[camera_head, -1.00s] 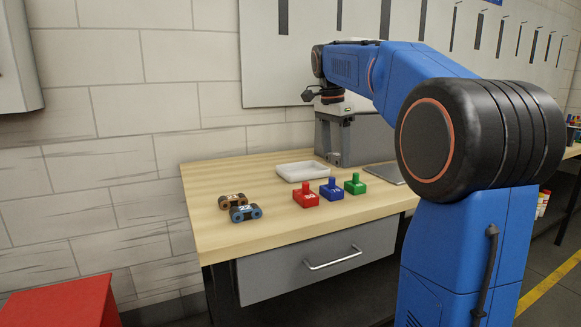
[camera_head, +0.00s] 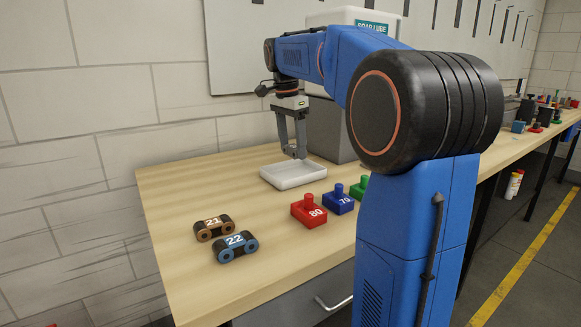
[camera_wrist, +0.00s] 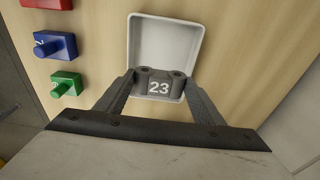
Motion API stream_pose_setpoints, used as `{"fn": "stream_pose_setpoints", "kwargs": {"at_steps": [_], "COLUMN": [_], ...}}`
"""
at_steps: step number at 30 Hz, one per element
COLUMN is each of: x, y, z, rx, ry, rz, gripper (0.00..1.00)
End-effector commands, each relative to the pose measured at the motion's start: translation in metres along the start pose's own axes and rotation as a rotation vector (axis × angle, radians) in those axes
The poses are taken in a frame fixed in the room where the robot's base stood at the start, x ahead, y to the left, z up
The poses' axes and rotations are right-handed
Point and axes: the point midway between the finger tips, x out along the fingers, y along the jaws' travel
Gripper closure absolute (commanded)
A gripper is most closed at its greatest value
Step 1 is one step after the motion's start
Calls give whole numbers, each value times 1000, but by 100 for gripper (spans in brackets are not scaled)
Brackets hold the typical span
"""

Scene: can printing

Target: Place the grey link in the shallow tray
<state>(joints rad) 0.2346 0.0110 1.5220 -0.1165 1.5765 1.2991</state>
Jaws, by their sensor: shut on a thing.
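The grey link (camera_wrist: 159,88), marked 23, is held between the two fingers of my gripper (camera_wrist: 162,80) in the wrist view. My gripper (camera_head: 293,152) is shut on it and points down over the back part of the shallow tray in the head view. The white shallow tray (camera_head: 297,181) lies on the wooden table, and it also shows in the wrist view (camera_wrist: 166,40), its near part behind the link. I cannot tell whether the link touches the tray floor. The link is hard to make out in the head view.
A brown link 21 (camera_head: 214,228) and a blue link 22 (camera_head: 236,247) lie near the table's left front. Red (camera_head: 309,211), blue (camera_head: 340,200) and green (camera_head: 360,187) handled blocks stand in front of the tray. A grey machine (camera_head: 333,130) stands behind it.

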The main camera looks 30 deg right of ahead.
Motion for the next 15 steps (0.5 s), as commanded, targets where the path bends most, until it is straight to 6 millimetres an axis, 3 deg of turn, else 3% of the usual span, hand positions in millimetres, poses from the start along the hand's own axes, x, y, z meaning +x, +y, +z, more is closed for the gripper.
{"fn": "stream_pose_setpoints", "kwargs": {"at_steps": [15], "x": [52], "y": [0], "z": [6], "rx": [-1], "ry": [0], "rz": [2], "gripper": [65]}}
